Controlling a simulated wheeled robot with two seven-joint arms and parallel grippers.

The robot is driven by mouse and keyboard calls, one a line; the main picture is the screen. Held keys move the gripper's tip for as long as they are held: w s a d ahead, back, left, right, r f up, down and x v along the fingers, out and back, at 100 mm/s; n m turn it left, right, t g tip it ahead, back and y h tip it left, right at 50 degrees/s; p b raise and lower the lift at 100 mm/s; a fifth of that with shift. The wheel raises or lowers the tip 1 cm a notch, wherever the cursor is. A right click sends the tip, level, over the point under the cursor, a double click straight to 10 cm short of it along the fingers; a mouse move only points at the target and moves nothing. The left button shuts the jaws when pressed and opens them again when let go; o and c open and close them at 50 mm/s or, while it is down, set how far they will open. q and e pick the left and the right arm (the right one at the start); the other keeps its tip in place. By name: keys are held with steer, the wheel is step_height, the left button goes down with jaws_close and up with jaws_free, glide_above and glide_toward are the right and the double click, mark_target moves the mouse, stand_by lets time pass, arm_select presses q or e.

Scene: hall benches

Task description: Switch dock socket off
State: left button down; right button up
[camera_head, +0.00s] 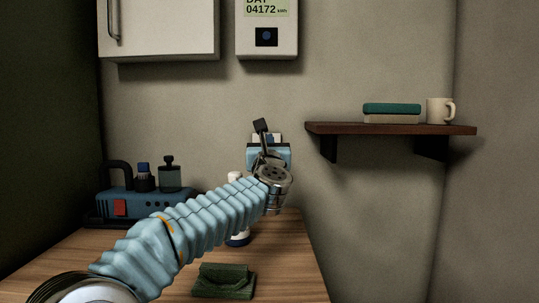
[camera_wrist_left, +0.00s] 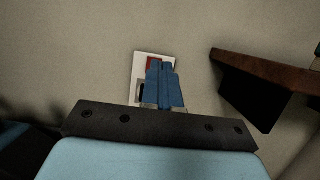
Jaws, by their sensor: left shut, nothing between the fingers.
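The switch position is not clear. My right gripper is out of view.
A brown shelf (camera_head: 390,129) with books (camera_head: 391,113) and a mug (camera_head: 440,110) is right of the gripper. A meter (camera_head: 267,37) and a white cabinet (camera_head: 160,28) hang above. The wooden table (camera_head: 285,260) holds a blue device (camera_head: 150,204) and a green object (camera_head: 223,281).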

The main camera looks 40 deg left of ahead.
arm_select(q)
steer(key=s+d+b, duration=0.1)
steer(key=s+d, duration=0.7)
steer(key=s, duration=0.2)
steer(key=shift+s+d+r+b, duration=0.15)
steer(key=shift+d+r+b, duration=0.1)
steer(key=shift+r+b, duration=0.1)
